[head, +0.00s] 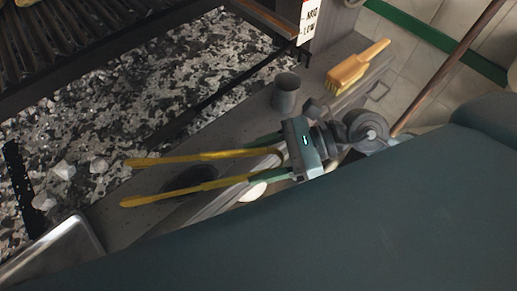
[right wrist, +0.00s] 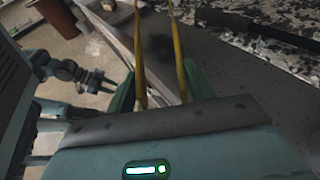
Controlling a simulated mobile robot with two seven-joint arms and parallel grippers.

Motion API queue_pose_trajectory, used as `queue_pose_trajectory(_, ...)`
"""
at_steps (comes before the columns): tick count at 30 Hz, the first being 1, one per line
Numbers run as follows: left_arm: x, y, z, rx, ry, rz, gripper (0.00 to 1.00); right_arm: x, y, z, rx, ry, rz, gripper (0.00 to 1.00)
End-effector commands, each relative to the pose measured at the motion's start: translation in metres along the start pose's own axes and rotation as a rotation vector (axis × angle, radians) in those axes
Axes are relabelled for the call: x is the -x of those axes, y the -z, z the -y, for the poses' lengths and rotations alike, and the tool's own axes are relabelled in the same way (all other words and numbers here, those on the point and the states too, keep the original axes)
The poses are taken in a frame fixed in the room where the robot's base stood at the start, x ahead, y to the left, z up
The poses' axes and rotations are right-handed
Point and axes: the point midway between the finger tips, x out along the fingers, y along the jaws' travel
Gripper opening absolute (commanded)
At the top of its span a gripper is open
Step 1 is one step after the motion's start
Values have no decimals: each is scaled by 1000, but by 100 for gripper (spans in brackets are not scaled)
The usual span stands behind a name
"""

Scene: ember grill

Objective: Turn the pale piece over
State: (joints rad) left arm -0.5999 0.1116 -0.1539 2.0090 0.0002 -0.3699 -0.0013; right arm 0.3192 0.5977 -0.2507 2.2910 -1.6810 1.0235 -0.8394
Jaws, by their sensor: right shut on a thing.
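My right gripper (head: 264,160) is shut on a pair of tongs with yellow arms (head: 215,155). The arms point left in the head view, apart from each other at their ends. In the right wrist view the yellow arms (right wrist: 180,60) run forward from between the green fingers. My left gripper (right wrist: 97,82) shows small at the left of the right wrist view, its green fingers apart and empty. I cannot pick out the pale piece with certainty. Yellowish food (head: 25,3) shows on the grill grate (head: 80,35), cut off by the head view's top edge.
A bed of grey coals and ash (head: 150,95) lies below the grate. A metal tray (head: 65,250) is at lower left. A white rounded thing (head: 253,192) is partly hidden under the tongs.

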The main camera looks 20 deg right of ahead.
Motion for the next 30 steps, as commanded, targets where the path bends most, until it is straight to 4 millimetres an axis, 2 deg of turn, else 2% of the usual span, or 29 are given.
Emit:
queue_pose_trajectory(1,-4,-6,0,3,-1,8,36,-3,9,0,-6,-1,1,46)
queue_pose_trajectory(12,-21,-25,-2,11,-5,31,36,-14,40,0,-3,-2,0,46)
queue_pose_trajectory(23,-21,-20,-2,12,-6,21,36,-14,43,0,2,0,0,47)
queue_pose_trajectory(24,-21,-20,-2,12,-6,21,36,-14,43,0,2,0,0,52)
queue_pose_trajectory(28,-21,-21,-2,12,-6,22,36,-14,43,0,2,0,0,52)
queue_pose_trajectory(30,-21,-22,-2,11,-6,23,36,-14,43,0,1,0,0,46)
